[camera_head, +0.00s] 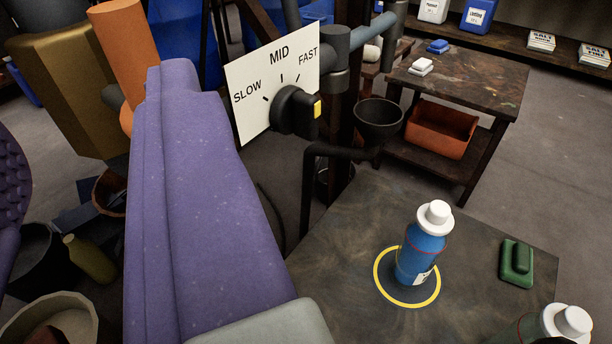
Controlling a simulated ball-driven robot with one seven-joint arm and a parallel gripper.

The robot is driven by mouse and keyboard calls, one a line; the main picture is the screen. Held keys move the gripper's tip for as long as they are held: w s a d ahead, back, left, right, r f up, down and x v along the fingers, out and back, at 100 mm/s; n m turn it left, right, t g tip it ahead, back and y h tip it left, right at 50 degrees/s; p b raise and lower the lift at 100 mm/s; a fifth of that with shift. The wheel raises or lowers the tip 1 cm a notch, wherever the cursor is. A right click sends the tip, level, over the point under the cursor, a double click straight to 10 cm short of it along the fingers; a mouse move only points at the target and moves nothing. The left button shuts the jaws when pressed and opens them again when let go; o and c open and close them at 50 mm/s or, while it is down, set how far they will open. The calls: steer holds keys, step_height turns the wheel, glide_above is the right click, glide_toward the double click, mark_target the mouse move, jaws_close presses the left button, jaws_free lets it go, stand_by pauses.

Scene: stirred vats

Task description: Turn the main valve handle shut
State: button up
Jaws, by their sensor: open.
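I cannot make out a main valve handle in this view. A grey pipe (372,32) with a thicker collar (334,74) runs at the top middle, behind a white dial plate (246,92) marked SLOW, MID and FAST. A black knob (291,112) with a yellow mark sits on the plate; the yellow mark faces right, beyond the FAST side. My gripper's fingers do not show. A large purple speckled body (190,190), which seems to be part of my arm, fills the left middle and hides what is behind it.
A dark table (345,255) at lower right bears a blue bottle (422,250) in a yellow ring and a green block (517,262). A black funnel (378,122) stands behind it. A wooden bench (470,75) holds a red-orange bin (440,128). Floor shows at right.

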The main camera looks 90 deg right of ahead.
mark_target(138, 84)
steer(key=shift+g, duration=0.3)
steer(key=b+x, duration=0.1)
steer(key=x, duration=0.4)
steer(key=f+b+x, duration=0.1)
steer(key=x, duration=0.1)
steer(key=shift+s+d+b, duration=0.25)
steer(key=shift+d+b, duration=0.1)
steer(key=shift+d, duration=0.05)
steer(key=shift+r, duration=0.1)
jaws_close()
